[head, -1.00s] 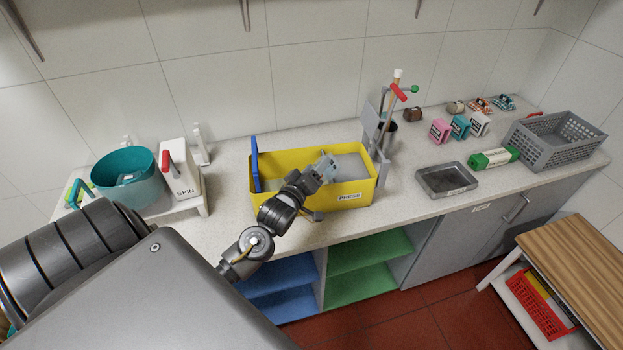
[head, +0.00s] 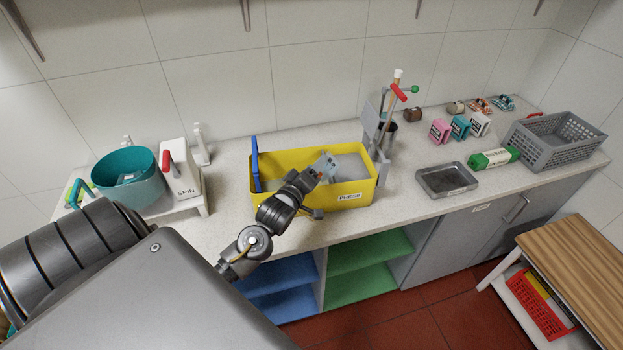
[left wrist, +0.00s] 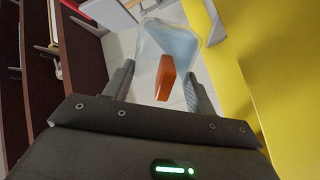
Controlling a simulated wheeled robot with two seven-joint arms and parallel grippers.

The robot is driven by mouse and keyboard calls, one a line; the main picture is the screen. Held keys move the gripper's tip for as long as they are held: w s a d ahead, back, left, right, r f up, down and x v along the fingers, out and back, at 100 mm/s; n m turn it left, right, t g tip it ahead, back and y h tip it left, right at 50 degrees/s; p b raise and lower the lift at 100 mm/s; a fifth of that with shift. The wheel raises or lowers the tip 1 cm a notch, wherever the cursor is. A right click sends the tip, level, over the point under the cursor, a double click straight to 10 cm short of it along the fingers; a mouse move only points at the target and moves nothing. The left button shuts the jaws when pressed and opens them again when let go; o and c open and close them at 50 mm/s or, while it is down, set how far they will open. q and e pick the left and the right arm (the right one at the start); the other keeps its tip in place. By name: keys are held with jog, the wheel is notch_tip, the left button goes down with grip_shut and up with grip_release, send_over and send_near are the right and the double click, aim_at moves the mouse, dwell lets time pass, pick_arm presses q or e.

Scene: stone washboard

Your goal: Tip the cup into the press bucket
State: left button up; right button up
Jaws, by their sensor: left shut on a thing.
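The yellow press bucket (head: 300,203) stands on the counter, and its wall fills the right side of the left wrist view (left wrist: 238,90). My left gripper (head: 313,177) is over the bucket, its fingers shut on the cup. The cup (head: 327,166) is clear and pale blue, tilted above the bucket's inside. In the left wrist view the cup (left wrist: 170,42) lies beyond the fingers, with an orange handle-like part (left wrist: 165,78) between them. I cannot tell what is in the cup. My right gripper is not in view.
A blue board (head: 255,165) stands at the bucket's left end. A teal tub (head: 128,178) and a white SPIN box (head: 180,178) are left. A grey tray (head: 446,179) and basket (head: 556,139) are right.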

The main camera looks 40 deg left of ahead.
pick_arm(q)
jog(key=shift+n, duration=0.4)
jog(key=shift+a+f+n, duration=0.2)
jog(key=shift+f+n, duration=0.3)
dwell(0.4)
jog(key=shift+a+f+n, duration=0.1)
jog(key=shift+n, duration=0.3)
jog(key=shift+s, duration=0.1)
dwell(0.4)
jog(key=shift+a+n, duration=0.15)
jog(key=shift+n, duration=0.55)
jog(key=shift+s+a+n+b, duration=0.15)
jog(key=shift+a+n+b, duration=0.35)
jog(key=shift+a+n, duration=0.3)
dwell(0.6)
jog(key=shift+a+r+n+p, duration=0.2)
jog(key=shift+n+p, duration=0.3)
jog(key=shift+n, duration=0.4)
dwell(0.5)
jog(key=shift+a+n, duration=0.2)
jog(key=shift+n, duration=0.5)
dwell(0.4)
